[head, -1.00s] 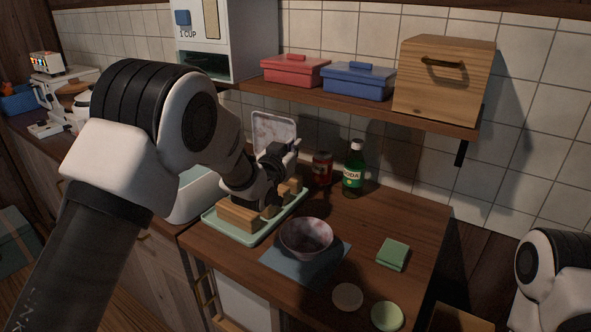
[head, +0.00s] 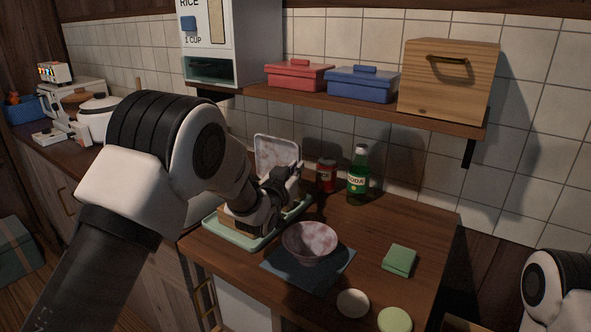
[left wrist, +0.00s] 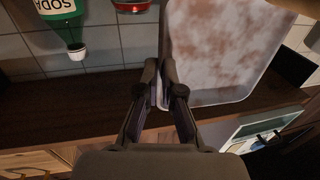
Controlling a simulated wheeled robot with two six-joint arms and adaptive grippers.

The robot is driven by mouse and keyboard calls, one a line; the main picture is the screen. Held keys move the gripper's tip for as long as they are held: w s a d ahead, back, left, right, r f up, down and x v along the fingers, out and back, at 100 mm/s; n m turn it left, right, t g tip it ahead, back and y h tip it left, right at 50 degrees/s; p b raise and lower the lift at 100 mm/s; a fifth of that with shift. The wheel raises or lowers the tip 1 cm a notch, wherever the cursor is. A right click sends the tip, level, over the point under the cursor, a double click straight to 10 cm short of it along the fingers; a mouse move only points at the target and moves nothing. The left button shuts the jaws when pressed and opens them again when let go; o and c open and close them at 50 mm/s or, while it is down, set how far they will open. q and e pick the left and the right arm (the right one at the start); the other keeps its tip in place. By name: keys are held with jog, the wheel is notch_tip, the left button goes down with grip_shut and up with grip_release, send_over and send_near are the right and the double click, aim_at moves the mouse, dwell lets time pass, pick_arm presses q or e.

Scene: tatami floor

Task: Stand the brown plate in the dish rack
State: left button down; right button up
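The brown plate (head: 277,152), a mottled brown-and-white square with rounded corners, stands nearly upright in my left gripper (head: 284,180). In the left wrist view the fingers (left wrist: 162,88) are closed at the edge of the plate (left wrist: 222,50). The dish rack (head: 212,228) is a pale green tray with wooden blocks on it, under my left gripper. The plate is over the rack's far part. My gripper hides its lower edge, so I cannot tell whether it touches the rack. My right gripper is out of view.
A mottled bowl (head: 310,240) sits on a blue cloth (head: 335,270) right in front of the rack. A soda bottle (head: 357,178) and a red can (head: 326,176) stand behind. A green sponge (head: 399,260) lies right. A shelf (head: 385,107) with boxes hangs above.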

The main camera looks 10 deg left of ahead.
pick_arm(q)
jog(key=shift+s+f, duration=0.2)
jog(key=shift+f, duration=0.7)
jog(key=c, duration=1.2)
grip_release()
jog(key=shift+c, duration=0.2)
jog(key=s+a+r, duration=0.1)
jog(key=s, duration=1)
jog(key=shift+s+a+r, duration=0.25)
jog(key=shift+s+a, duration=0.05)
jog(key=shift+a, duration=0.05)
